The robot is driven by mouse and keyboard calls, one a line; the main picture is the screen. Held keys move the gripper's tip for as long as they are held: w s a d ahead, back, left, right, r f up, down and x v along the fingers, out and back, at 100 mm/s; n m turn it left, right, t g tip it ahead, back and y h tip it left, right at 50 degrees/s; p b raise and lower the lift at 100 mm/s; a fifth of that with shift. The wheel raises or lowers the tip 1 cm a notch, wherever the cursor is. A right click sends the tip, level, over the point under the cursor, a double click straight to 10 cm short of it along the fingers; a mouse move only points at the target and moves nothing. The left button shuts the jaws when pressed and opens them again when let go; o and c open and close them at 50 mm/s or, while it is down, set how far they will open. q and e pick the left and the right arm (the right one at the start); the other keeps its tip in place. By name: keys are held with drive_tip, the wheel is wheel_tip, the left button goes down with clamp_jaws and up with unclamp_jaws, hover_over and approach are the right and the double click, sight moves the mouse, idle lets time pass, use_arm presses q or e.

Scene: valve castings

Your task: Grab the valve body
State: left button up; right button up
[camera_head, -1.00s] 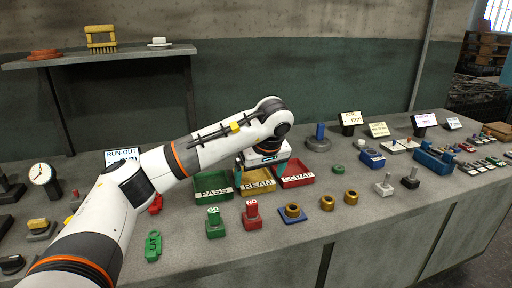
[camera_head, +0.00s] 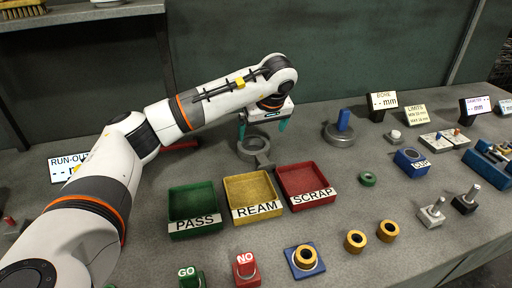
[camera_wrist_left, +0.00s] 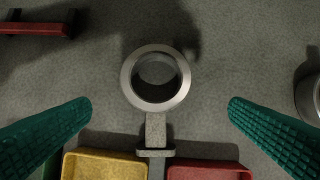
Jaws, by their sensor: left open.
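A grey metal ring-shaped casting with a short arm, which looks like the valve body (camera_head: 251,149), lies on the bench behind the trays. In the left wrist view the valve body (camera_wrist_left: 157,78) shows its round opening, with its arm pointing toward the trays. My left gripper (camera_head: 262,127) is open, pointing down above it. Part of the valve body is hidden by the fingers in the head view. My right gripper is not in view.
Green PASS (camera_head: 192,234), yellow REAM (camera_head: 255,214) and red SCRAP (camera_head: 309,203) trays stand just in front of the valve body. A round grey base with a blue block (camera_head: 343,121) stands to the right. Bare bench lies between them.

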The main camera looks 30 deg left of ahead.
sight(256, 145)
use_arm(q)
drive_tip(key=x, duration=0.8)
drive_tip(key=shift+s+a+f+p, duration=0.15)
drive_tip(key=shift+s+f+p, duration=0.1)
drive_tip(key=shift+f+p, duration=0.1)
drive_tip(key=c, duration=1.9)
drive_tip(key=shift+w+r, duration=0.1)
drive_tip(key=shift+r, duration=0.15)
